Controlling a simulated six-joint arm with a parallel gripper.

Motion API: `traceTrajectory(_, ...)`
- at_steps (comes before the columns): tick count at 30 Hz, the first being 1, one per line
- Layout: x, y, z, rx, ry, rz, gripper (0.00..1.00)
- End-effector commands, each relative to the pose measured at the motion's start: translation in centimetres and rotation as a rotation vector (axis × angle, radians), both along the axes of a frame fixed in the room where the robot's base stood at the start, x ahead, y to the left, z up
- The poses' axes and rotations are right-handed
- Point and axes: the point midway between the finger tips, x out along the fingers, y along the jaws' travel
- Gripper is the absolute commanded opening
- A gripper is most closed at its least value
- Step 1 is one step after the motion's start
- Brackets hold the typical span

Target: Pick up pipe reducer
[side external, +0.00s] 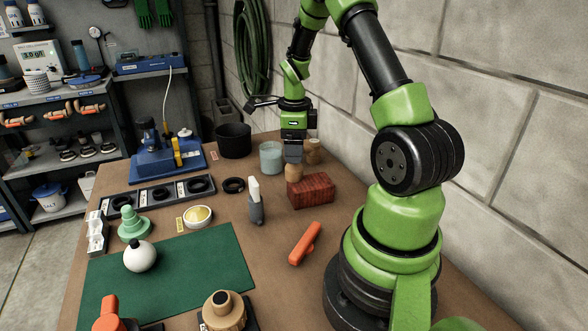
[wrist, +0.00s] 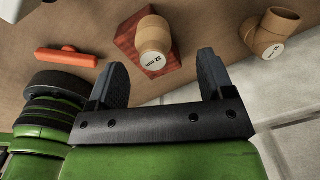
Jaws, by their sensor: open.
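A tan, rounded pipe fitting with a labelled round end, which looks like the pipe reducer (wrist: 153,36), is in the upper middle of the wrist view. In the side view it shows (side external: 293,171) at the back left of a red brick (side external: 316,190). Whether it rests on the brick or beside it, I cannot tell. My gripper (side external: 293,153) hangs just above it in the side view. In the wrist view the fingers (wrist: 161,80) are apart with nothing held between them, and the fitting appears beyond their tips.
A second tan, branched fitting (wrist: 269,34) stands to the right in the wrist view, near the block wall. A glass jar (side external: 271,157) stands close left of my gripper in the side view. An orange tool (side external: 305,243) lies in front of the brick, with bare table around it.

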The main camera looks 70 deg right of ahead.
Motion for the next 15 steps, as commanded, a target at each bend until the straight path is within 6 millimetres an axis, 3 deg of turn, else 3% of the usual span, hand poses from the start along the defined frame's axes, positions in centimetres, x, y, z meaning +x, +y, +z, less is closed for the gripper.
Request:
traceTrajectory(12,0.0,0.7,-5.1,0.003,0.000,0.002,0.75)
traceTrajectory(15,0.0,0.7,-5.6,0.003,-0.001,0.001,0.75)
